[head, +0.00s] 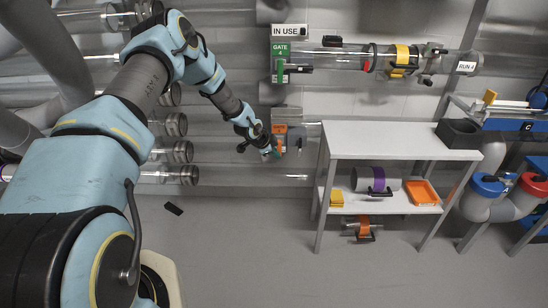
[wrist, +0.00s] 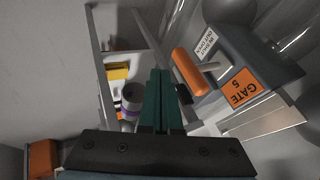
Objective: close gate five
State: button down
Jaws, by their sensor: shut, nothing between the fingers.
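Gate five is a grey housing with an orange "GATE 5" plate (wrist: 242,90). In the head view its orange plate (head: 279,128) is on the wall unit below gate 4. Its orange bar handle (wrist: 190,72) sits on a metal rod that stands out from the housing. A small white label (wrist: 205,40) beside it appears to read "in shut, out open". My gripper (wrist: 160,100) has its dark green fingers together and empty, beside the handle on its left. Whether they touch it I cannot tell. In the head view my gripper (head: 272,152) is close below the gate and partly covers it.
Gate 4 (head: 281,62), with a green plate and an "IN USE" sign, is above. A white shelf table (head: 400,142) stands just right of gate five, holding a purple-banded canister (head: 378,180) and an orange tray (head: 422,192). Clear tubes run along the left wall.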

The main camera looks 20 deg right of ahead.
jog(key=s+a+r+n+y+p, duration=0.2)
jog(key=s+a+r+n, duration=0.15)
jog(key=a+r, duration=0.55)
jog(key=s+a+r+n+y+p, duration=0.1)
jog(key=s+a+r+n, duration=0.25)
jog(key=a+r, duration=0.6)
jog(key=s+a+r+n+y+p, duration=0.2)
jog(key=s+a+r+n, duration=0.15)
jog(key=a+r, duration=0.55)
jog(key=s+a+r+n+p, duration=0.1)
jog(key=s+a+r+n, duration=0.2)
jog(key=s+a+n, duration=0.2)
jog(key=s+a+r+n+g+y+p, duration=0.1)
jog(key=s+a+r+n, duration=0.3)
jog(key=s+a, duration=0.5)
jog(key=shift+s+a+n+g+p, duration=0.2)
jog(key=shift+a+n+g+p, duration=0.1)
jog(key=shift+n+p, duration=0.3)
